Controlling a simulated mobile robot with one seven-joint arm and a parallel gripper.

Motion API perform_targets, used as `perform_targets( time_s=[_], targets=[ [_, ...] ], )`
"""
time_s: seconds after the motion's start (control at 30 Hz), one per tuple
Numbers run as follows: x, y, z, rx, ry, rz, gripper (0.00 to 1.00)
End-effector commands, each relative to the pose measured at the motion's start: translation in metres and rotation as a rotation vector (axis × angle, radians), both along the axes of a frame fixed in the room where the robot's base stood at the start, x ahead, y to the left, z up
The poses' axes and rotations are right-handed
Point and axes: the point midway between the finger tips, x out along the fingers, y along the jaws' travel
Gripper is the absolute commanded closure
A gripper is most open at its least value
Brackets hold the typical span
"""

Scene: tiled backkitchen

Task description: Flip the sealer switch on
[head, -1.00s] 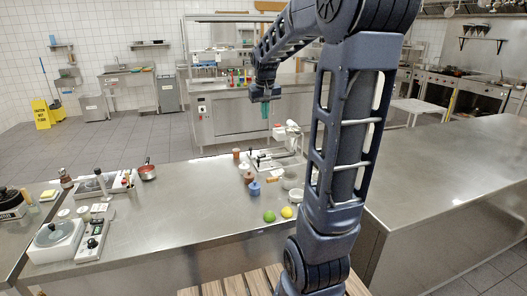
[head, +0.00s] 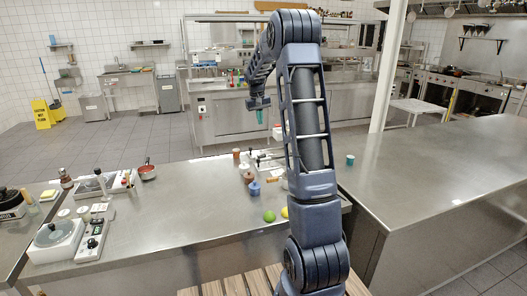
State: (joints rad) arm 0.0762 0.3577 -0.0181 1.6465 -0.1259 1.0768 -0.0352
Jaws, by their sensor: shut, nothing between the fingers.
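Another white device (head: 265,160) stands at the counter's far edge, partly hidden behind my arm. My gripper (head: 260,118), with teal fingers, points down beyond the counter's far edge in the picture. It is shut and empty, far from the white device with knobs.
A green fruit (head: 269,216), a blue jar (head: 254,188) and a red pan (head: 147,172) stand on the counter (head: 190,205). A teal cup (head: 350,160) is right of my arm. The counter's middle is mostly clear.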

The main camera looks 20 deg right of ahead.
Motion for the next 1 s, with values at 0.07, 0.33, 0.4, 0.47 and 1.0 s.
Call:
perform_targets(
  time_s=[0.07, 0.33, 0.4, 0.47, 1.0],
  targets=[
    [0.016, -0.005, -0.015, -0.004, 0.015, -0.001, 1.00],
    [0.051, -0.016, -0.050, -0.014, 0.044, -0.002, 1.00],
    [0.056, -0.017, -0.056, -0.015, 0.049, -0.002, 1.00],
    [0.059, -0.018, -0.058, -0.016, 0.050, -0.002, 1.00],
    [0.060, -0.020, -0.066, -0.017, 0.054, -0.003, 1.00]
  ],
)
